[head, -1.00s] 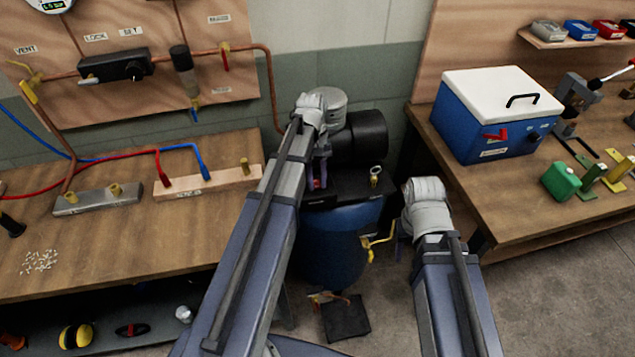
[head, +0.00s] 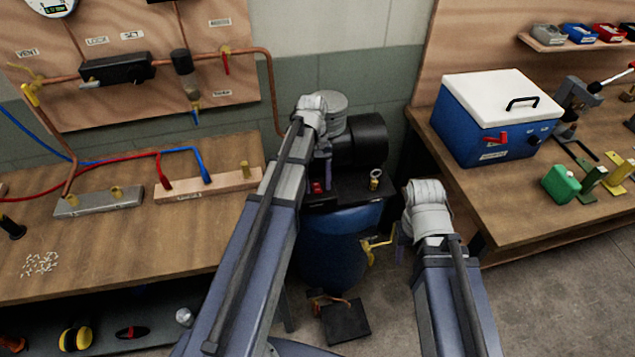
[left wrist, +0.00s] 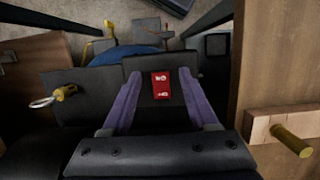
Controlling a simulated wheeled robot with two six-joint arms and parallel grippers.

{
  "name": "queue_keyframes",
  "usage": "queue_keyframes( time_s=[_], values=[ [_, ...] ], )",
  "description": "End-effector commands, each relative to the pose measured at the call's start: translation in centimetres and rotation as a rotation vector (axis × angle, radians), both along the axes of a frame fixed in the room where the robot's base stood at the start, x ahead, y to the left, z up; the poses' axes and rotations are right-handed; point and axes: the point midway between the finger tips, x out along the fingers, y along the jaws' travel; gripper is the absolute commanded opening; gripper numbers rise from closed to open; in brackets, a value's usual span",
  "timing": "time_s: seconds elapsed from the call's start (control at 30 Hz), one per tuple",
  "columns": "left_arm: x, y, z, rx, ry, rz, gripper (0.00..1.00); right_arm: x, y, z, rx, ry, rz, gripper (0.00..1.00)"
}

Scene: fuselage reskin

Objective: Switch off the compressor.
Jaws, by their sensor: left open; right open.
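The compressor has a blue tank (head: 335,255), a black motor (head: 362,141) and a black top plate between the two benches. Its red rocker switch (head: 318,187) is on a black box on top. In the left wrist view the red switch (left wrist: 161,85) carries white marks; I cannot tell its position. My left gripper (left wrist: 158,80) is open, with its purple fingers on either side of the switch and nothing held. It also shows above the switch in the head view (head: 324,172). My right gripper (head: 402,245) is right of the tank, mostly hidden by its own wrist.
A yellow-handled valve (head: 378,243) sticks out of the tank near my right gripper. A brass fitting with a ring (head: 375,178) stands on the top plate. The left bench (head: 130,235) and right bench (head: 480,195) flank the compressor closely. A blue cooler box (head: 490,125) stands on the right bench.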

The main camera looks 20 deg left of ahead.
Motion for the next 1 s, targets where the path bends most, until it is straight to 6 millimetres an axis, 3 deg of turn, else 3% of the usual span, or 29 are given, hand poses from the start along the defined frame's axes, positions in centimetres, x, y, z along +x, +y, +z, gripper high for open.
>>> queue_keyframes(
  time_s=[0.6, 1.0],
  values=[
    [1.5, 1.0, 7.1, 0.000, 0.000, 0.000, 0.60, 0.0, 0.0, 7.1, 0.000, 0.000, 0.001, 0.50],
    [1.6, 1.1, 7.2, 0.000, 0.000, 0.000, 0.60, 0.0, 0.0, 7.2, 0.000, 0.000, 0.001, 0.50]
  ],
)
